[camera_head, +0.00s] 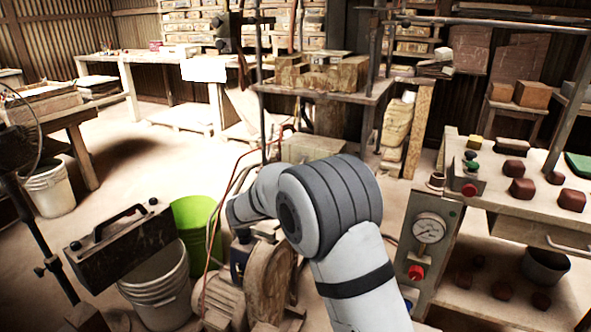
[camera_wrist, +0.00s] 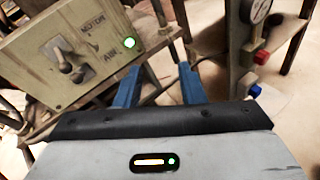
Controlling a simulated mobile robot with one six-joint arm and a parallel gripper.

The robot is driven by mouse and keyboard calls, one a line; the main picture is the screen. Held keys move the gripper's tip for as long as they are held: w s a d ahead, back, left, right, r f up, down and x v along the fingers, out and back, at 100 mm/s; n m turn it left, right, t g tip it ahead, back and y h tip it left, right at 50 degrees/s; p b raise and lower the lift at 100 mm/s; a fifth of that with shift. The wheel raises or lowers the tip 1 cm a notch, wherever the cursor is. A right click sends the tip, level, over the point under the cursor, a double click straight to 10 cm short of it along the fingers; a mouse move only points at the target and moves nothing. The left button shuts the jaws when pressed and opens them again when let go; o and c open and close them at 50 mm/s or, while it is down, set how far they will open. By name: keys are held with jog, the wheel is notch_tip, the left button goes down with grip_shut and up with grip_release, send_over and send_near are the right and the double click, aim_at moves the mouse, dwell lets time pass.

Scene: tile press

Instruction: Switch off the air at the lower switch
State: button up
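A beige switch panel (camera_wrist: 35,70) stands at the upper left in the wrist view, tilted in the picture. It bears the words MOTOR and AIR, and a green lamp (camera_wrist: 130,43) glows near its right edge. Metal toggle hardware (camera_wrist: 74,70) sits left of the labels; the lower switch's exact position is hard to tell. My gripper (camera_wrist: 159,82) has two blue fingers, apart with nothing between them. The fingers are right of and below the toggle, and the left fingertip is close to the panel's lower right edge in the picture. In the head view my arm hides my gripper and the panel.
A pressure gauge (camera_head: 428,228) with a red button (camera_head: 416,272) is on a post right of my arm. A motor (camera_head: 225,300), green bucket (camera_head: 197,225), white bucket (camera_head: 160,290) and black toolbox (camera_head: 122,245) crowd the left. Open floor lies further left.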

jog(key=w+a+n+t, duration=0.3)
jog(key=a+n+t, duration=0.1)
jog(key=a, duration=0.6)
jog(key=x, duration=0.7)
jog(key=shift+w+r+y, duration=0.25)
jog(key=shift+w+y, duration=0.15)
jog(key=shift+d, duration=0.1)
jog(key=shift+c, duration=0.6)
